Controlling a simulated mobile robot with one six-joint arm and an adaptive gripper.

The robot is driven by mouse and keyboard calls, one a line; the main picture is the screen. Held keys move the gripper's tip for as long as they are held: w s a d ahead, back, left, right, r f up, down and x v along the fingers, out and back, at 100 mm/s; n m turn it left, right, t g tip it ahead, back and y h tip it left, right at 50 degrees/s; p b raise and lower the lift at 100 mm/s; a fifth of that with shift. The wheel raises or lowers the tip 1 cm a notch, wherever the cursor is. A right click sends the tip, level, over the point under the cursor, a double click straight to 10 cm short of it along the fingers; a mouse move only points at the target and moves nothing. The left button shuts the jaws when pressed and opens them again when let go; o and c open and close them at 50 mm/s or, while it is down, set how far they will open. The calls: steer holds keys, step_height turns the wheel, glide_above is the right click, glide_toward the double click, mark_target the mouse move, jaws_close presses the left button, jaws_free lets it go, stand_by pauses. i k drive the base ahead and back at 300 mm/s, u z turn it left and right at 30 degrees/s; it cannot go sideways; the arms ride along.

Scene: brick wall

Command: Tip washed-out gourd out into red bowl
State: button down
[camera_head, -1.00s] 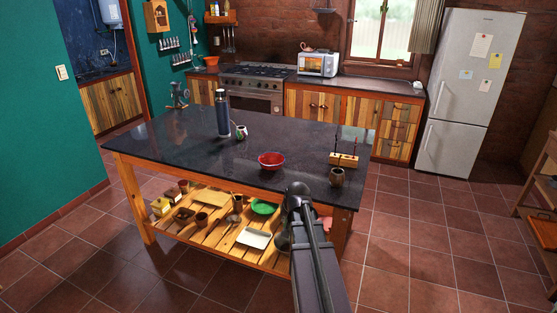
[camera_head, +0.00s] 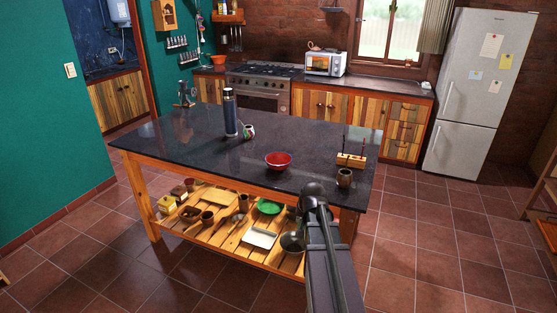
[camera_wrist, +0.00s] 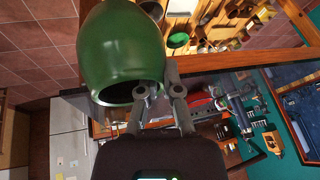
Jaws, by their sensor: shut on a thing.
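The red bowl (camera_head: 278,161) stands upright on the dark island top, near its front edge. In the wrist view, a large green gourd (camera_wrist: 121,48) with a dark open mouth sits at my gripper (camera_wrist: 162,92). The fingers are shut on it by its mouth end. That view looks upside down, so the mouth appears to face up. In the head view my arm hides the gripper and the held gourd. A red patch in the wrist view beside the fingers may be the bowl, partly covered.
The slatted lower shelf holds several dishes. Floor to the right is clear.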

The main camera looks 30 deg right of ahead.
mark_target(277, 161)
steer(key=u, duration=0.05)
steer(key=i, duration=1)
steer(key=z, duration=0.05)
